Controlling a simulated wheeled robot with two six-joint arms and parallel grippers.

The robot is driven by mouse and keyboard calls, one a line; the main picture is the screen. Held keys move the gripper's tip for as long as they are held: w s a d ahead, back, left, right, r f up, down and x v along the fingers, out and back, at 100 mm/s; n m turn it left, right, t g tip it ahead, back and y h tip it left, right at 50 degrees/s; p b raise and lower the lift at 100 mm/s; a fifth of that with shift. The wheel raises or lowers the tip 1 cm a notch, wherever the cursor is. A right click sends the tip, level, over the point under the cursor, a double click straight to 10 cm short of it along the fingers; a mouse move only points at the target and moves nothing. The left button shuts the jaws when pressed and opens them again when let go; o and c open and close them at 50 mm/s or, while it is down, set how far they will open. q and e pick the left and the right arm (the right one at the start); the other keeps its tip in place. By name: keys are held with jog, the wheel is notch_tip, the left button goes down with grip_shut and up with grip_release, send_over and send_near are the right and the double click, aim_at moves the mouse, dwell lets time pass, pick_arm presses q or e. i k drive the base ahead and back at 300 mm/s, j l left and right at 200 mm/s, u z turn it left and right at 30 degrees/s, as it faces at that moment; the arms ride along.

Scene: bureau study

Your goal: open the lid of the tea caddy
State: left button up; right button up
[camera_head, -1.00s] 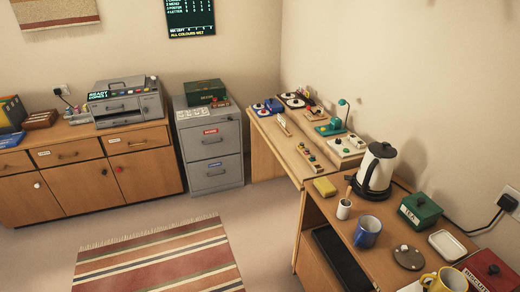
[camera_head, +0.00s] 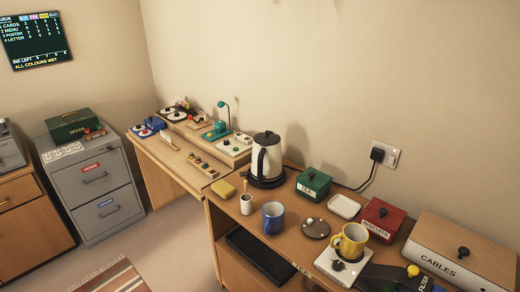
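The tea caddy (camera_head: 313,186) is a green box with a dark knob on its lid and a white label reading TEA. It stands on the wooden counter (camera_head: 290,236), right of the kettle, and its lid is shut.
A white and black kettle (camera_head: 266,160) stands left of the caddy and a white tray (camera_head: 344,206) right of it. A blue mug (camera_head: 273,218), a dark round lid (camera_head: 316,228) and a yellow mug (camera_head: 351,241) stand in front. A red biscuit tin (camera_head: 381,220) and a cables box (camera_head: 461,250) are further right.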

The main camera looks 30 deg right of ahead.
aim_at(316, 179)
jog(key=i+l+z, duration=0.15)
jog(key=z, duration=0.25)
jog(key=i+l+z, duration=0.15)
jog(key=z, duration=0.25)
jog(key=i+z, duration=0.15)
jog(key=z, duration=0.2)
